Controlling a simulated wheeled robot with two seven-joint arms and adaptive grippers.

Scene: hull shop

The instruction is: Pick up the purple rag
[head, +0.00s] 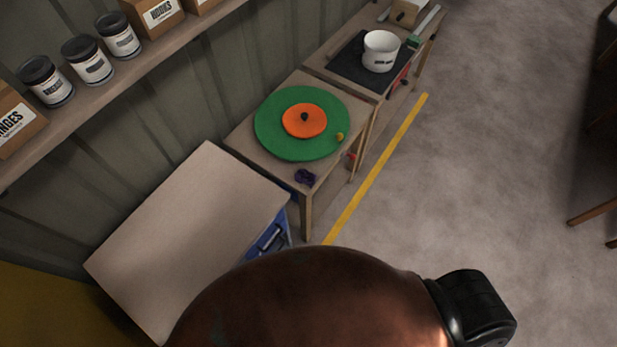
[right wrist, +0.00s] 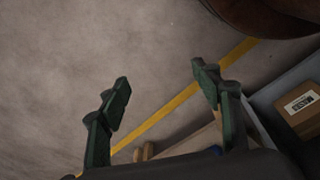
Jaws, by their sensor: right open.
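The purple rag (head: 305,177) is a small, dark, crumpled bundle in the head view. It lies on the near corner of a wooden table (head: 262,165), beside a green disc. My right gripper (right wrist: 160,78) shows in the right wrist view with its two dark green fingers wide apart and nothing between them. Floor and a yellow line lie behind its fingers. The rag cannot be made out in the right wrist view. Neither gripper shows in the head view, and my left gripper is in no frame.
The green disc (head: 270,135) carries an orange disc (head: 292,121). A white pot (head: 381,52) stands on a dark mat behind. A bare-topped cabinet (head: 190,235) stands nearer. A wall shelf (head: 120,80) holds jars and boxes. Floor right of the yellow line (head: 380,163) is open.

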